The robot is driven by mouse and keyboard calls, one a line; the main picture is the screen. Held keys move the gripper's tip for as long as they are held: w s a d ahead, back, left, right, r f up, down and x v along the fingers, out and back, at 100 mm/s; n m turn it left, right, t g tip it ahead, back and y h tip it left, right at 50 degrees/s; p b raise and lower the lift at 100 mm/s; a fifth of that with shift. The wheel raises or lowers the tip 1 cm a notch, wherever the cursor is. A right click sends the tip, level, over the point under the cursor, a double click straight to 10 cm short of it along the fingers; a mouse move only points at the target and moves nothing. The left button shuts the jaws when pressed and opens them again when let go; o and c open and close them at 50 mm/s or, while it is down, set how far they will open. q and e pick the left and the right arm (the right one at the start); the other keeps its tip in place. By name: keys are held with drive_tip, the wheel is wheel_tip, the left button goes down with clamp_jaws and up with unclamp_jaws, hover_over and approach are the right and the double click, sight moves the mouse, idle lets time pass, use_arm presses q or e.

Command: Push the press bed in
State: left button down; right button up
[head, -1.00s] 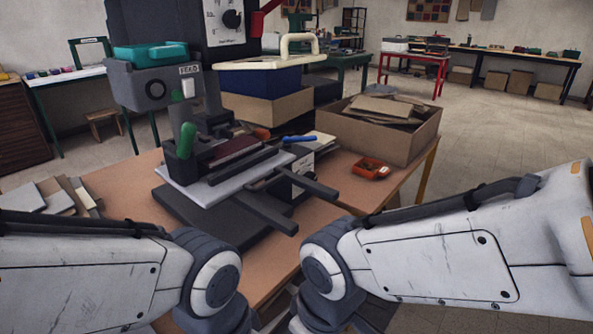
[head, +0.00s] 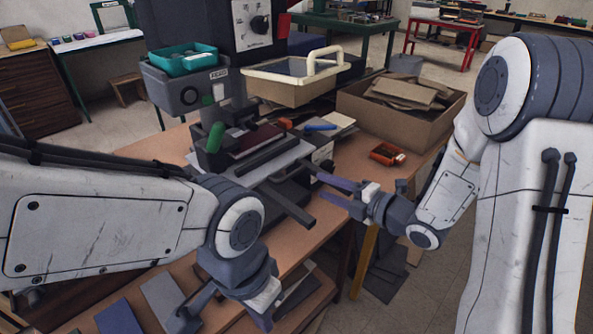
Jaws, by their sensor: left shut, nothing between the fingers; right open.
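The press (head: 195,90) stands on the brown worktable. Its bed (head: 290,156), a light grey plate bearing a dark red piece and a dark bar, sits out in front of the press column on dark rails (head: 290,205). My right gripper (head: 332,187) is open and empty, with its two fingers pointing left towards the front end of the rails; I cannot tell whether they touch. My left gripper (head: 262,318) is shut and empty, low in front of the table's near edge, clear of the bed. The press base is partly hidden by my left arm.
A cardboard box (head: 400,112) of cut sheets and a small orange tray (head: 387,153) lie right of the press. A cream-handled frame box (head: 295,80) stands behind the bed. A green knob (head: 214,138) rises beside the bed.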

sight(294, 175)
drive_tip(key=p+x, duration=0.1)
drive_tip(key=x, duration=0.9)
drive_tip(key=shift+a, duration=0.15)
clamp_jaws()
idle(1.1)
